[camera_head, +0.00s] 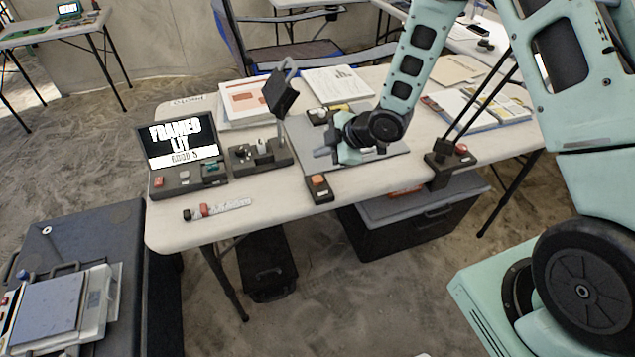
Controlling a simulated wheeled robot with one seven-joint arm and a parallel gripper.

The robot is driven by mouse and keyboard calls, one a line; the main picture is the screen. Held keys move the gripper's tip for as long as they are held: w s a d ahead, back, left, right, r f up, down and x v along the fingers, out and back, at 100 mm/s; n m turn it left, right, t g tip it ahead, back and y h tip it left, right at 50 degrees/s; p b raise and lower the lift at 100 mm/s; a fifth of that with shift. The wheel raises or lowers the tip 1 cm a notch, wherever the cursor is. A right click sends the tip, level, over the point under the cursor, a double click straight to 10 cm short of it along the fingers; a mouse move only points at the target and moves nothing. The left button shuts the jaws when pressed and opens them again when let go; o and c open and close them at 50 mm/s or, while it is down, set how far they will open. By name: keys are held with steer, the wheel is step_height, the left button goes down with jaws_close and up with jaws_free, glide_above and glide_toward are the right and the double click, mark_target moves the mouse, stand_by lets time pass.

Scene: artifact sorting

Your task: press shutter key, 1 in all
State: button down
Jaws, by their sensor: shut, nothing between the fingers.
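My gripper (324,151) is over the middle of the table, shut and empty, above the grey mat (397,158). A small dark box with an orange-red key (318,181) sits at the table's front edge, just below the gripper in the picture; I cannot tell whether this is the shutter key. A screen (182,140) at the left reads "FRAMED LIT" above a smaller last line. Its dark base (188,181) carries several small keys, one of them teal. Another dark block with a red button (461,149) stands to the right. My gripper appears apart from all of these.
Papers (337,84) and an open binder (478,108) lie on the table (165,230). A marked scale bar (229,206) lies at the front left. A dark crate (400,235) stands under the table.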

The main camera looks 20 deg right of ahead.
mark_target(322, 180)
step_height(322, 180, down, 6)
steer(key=b, duration=0.4)
stand_by(1.8)
steer(key=shift+f+b, duration=0.35)
steer(key=shift+b, duration=0.05)
steer(key=shift+f+b, duration=0.4)
steer(key=shift+f, duration=0.05)
stand_by(0.6)
steer(key=shift+r, duration=0.15)
steer(key=shift+r+p, duration=0.7)
steer(key=shift+r, duration=0.05)
steer(key=shift+r+p, duration=1.9)
steer(key=shift+r, duration=0.65)
